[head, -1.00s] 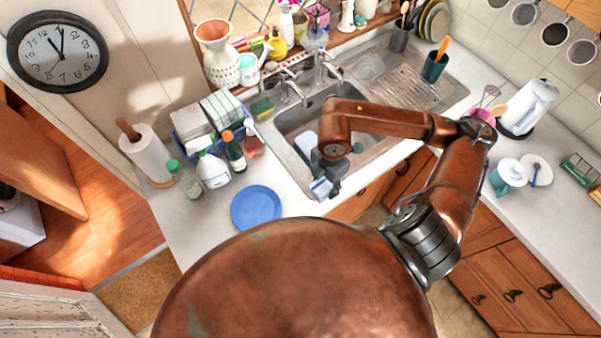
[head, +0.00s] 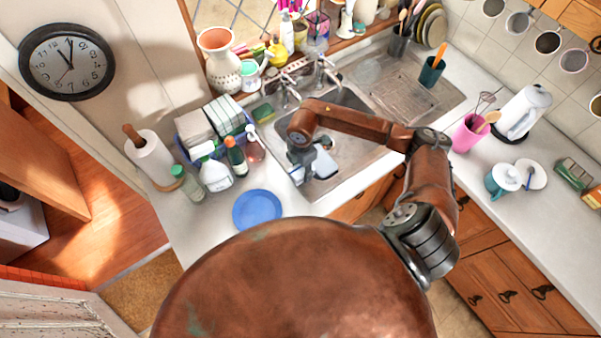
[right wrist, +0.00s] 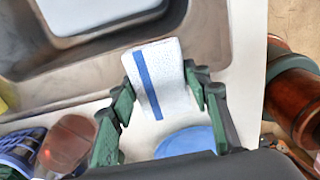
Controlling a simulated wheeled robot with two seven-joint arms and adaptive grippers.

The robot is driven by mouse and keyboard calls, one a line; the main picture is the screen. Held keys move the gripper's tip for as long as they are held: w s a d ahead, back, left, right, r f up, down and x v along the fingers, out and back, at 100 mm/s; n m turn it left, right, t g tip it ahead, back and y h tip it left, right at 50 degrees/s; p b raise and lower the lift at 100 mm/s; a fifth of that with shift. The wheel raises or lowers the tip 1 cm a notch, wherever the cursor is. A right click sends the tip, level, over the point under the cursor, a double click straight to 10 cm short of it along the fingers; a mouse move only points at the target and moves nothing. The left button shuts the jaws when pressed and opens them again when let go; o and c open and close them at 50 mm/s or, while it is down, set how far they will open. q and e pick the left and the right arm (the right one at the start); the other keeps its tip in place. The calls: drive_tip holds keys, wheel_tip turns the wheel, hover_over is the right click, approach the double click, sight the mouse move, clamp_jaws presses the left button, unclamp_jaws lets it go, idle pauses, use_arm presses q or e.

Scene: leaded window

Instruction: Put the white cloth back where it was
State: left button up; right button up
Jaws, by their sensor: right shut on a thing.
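The white cloth (right wrist: 176,97) with a blue stripe is between the two green-lined fingers of my right gripper (right wrist: 160,77) in the right wrist view. The right gripper (head: 300,172) is shut on it. In the head view the gripper is at the left front corner of the sink (head: 335,185), and the cloth (head: 297,177) is mostly hidden below it. In the wrist view the cloth overlaps the sink's rim and the counter; I cannot tell if it touches them. My left gripper is out of view.
A pale tub-like thing (head: 323,165) lies in the sink basin. A blue plate (head: 257,210) is on the counter at the left front. Several bottles, including a white spray bottle (head: 215,175), stand left of the gripper. The faucet (head: 325,75) is behind. The right counter has clear room.

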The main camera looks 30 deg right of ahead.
sight(301, 174)
drive_tip(key=f+p, duration=0.1)
drive_tip(key=f, duration=0.2)
drive_tip(key=shift+w, duration=0.2)
drive_tip(key=shift+f, duration=0.25)
drive_tip(key=shift+f, duration=0.1)
drive_tip(key=shift+f, duration=0.1)
drive_tip(key=o, duration=1)
drive_tip(key=shift+o, duration=0.2)
